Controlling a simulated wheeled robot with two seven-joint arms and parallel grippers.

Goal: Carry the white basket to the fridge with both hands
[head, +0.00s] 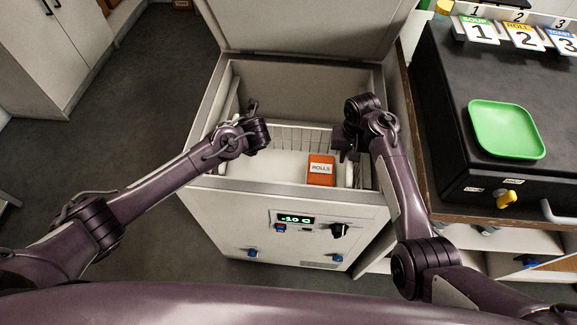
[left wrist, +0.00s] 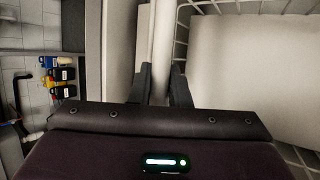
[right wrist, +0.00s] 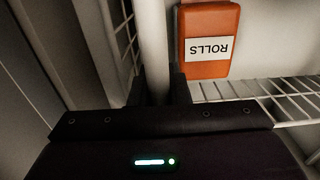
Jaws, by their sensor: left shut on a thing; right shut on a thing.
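The white wire basket (head: 290,138) sits within the opening of the grey chest fridge (head: 290,210), whose lid (head: 305,25) stands open. An orange box labelled ROLLS (head: 320,170) lies in the basket's right part; it also shows in the right wrist view (right wrist: 208,40). My left gripper (head: 250,122) is at the basket's left side, shut on a white rail (left wrist: 161,50) of it. My right gripper (head: 347,148) is at the right side, shut on the other white rail (right wrist: 153,45). The basket's underside is hidden, so I cannot tell whether it touches the fridge floor.
A black counter unit (head: 450,120) with a green tray (head: 506,130) and numbered signs (head: 523,35) stands close on the right. White cabinets (head: 50,50) stand at the upper left. Dark floor (head: 130,90) is clear left of the fridge.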

